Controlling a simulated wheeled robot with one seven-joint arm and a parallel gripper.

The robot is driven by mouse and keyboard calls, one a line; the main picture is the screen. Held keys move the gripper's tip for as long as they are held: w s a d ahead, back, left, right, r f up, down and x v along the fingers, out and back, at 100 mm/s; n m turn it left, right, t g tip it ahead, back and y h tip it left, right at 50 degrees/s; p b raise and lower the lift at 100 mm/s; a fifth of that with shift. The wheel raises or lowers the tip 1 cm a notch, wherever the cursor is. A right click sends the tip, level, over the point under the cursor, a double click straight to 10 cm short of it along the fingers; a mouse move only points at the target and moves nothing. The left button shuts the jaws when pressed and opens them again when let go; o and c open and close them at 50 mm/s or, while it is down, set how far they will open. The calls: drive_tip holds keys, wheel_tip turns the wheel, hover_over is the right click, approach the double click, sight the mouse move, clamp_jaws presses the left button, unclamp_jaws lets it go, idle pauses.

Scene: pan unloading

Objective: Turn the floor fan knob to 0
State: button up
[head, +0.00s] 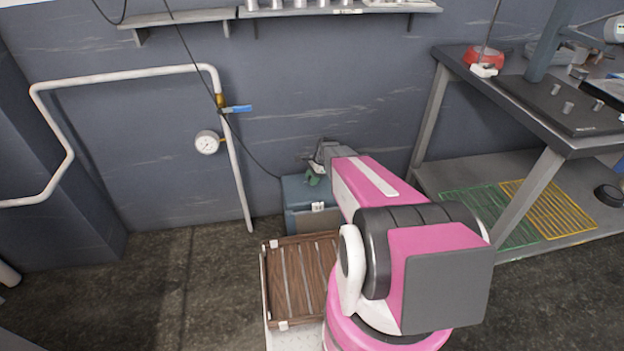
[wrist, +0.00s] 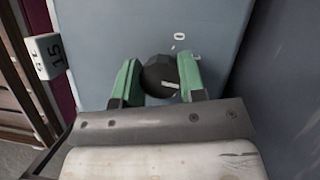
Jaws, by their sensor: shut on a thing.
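The floor fan knob (wrist: 160,74) is black and faceted, on a flat blue-grey panel (wrist: 120,35). My gripper (wrist: 158,82) is shut on the knob, one green finger on each side. A short white mark shows on the knob's lower right part. A white 0 is printed on the panel above and right of the knob, and another pale mark lies by the right finger. In the head view, my gripper (head: 313,177) is at the top of a blue-grey box (head: 296,192) against the wall; my arm hides part of the box, and the knob cannot be made out there.
A brown slatted crate (head: 290,270) stands in front of the box. A workbench (head: 530,115) with a lower shelf is at right. A white pipe with a gauge (head: 207,142) runs along the wall at left. The floor at left is clear.

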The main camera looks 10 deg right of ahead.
drive_tip(key=n+g, duration=0.1)
drive_tip(key=n, duration=0.2)
drive_tip(key=shift+w+n+g, duration=0.1)
drive_tip(key=shift+n+g, duration=0.2)
drive_tip(key=shift+n, duration=0.1)
drive_tip(key=n+h, duration=0.1)
drive_tip(key=n, duration=0.2)
drive_tip(key=shift+n+g, duration=0.3)
drive_tip(key=shift+g, duration=0.1)
drive_tip(key=n+h, duration=0.2)
drive_tip(key=n, duration=0.2)
drive_tip(key=shift+g, duration=0.4)
drive_tip(key=shift+n+h, duration=0.6)
drive_tip(key=shift+n, duration=1.3)
drive_tip(key=o, duration=0.9)
